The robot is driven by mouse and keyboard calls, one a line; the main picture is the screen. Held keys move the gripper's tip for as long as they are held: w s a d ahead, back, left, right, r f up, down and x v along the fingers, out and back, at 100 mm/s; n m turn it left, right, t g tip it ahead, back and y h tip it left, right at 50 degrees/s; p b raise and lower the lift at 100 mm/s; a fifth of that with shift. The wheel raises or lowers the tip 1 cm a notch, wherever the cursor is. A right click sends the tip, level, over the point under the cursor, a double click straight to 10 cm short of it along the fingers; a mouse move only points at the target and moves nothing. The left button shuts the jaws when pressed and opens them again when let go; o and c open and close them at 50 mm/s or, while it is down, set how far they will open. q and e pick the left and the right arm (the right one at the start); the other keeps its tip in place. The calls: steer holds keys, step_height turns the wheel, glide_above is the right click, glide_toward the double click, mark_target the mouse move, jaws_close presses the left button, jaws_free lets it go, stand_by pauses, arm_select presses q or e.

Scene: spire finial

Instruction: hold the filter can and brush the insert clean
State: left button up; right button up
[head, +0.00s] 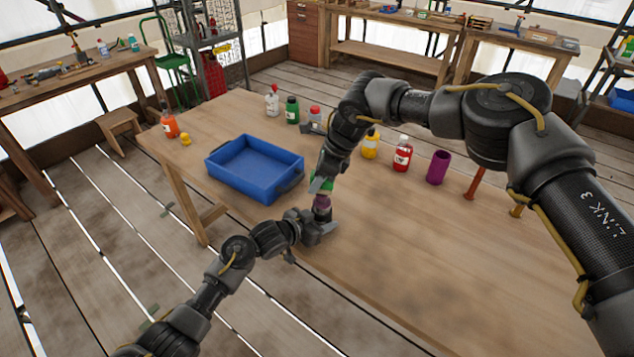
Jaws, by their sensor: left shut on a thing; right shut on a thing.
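My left gripper (320,228) is low at the front edge of the table, shut on a small dark purple round piece (322,203), which I take for the filter can. My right gripper (322,180) reaches down from above, shut on a green piece (318,184), likely the brush. The green piece is directly above the purple one; the two look close, and I cannot tell whether they touch. The insert cannot be made out. A larger purple cylinder (437,167) stands upright on the right of the table, apart from both grippers.
A blue tray (285,155), seemingly empty, stands left of my grippers. Along the back stand red (402,154), yellow (370,146), green (292,110) and white (272,101) bottles. An orange bottle (169,122) and a yellow duck (185,139) are at the left. The table's front right is clear.

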steer(key=shift+s+f, duration=0.1)
steer(key=shift+s, duration=0.95)
steer(key=shift+w, duration=1.15)
steer(key=shift+s, duration=1.1)
steer(key=shift+w, duration=1.1)
